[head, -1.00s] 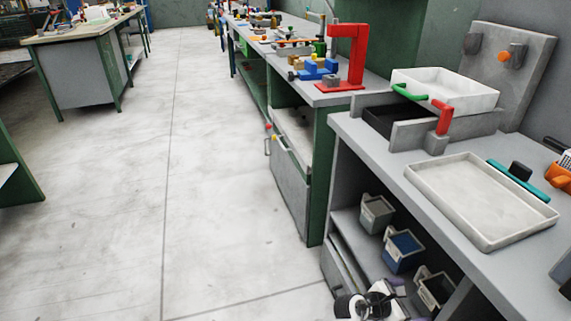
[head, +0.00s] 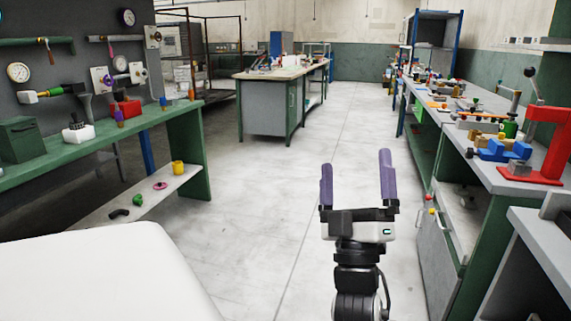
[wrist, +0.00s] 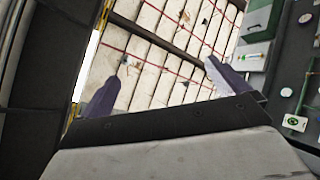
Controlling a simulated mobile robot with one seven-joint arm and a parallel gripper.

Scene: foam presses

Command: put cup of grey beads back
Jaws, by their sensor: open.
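My gripper (head: 357,180) is raised over the open floor in the head view. Its two purple fingers stand apart and point up, with nothing between them. In the wrist view its fingers (wrist: 160,88) also show apart, with the ceiling behind them. I cannot make out a cup of grey beads in either view.
A green bench with gauges (head: 110,140) stands on the left, a yellow cup (head: 178,168) on its lower shelf. A long workbench with a red press (head: 545,145) runs along the right. Another bench (head: 264,118) stands further back. The aisle floor (head: 270,215) is clear.

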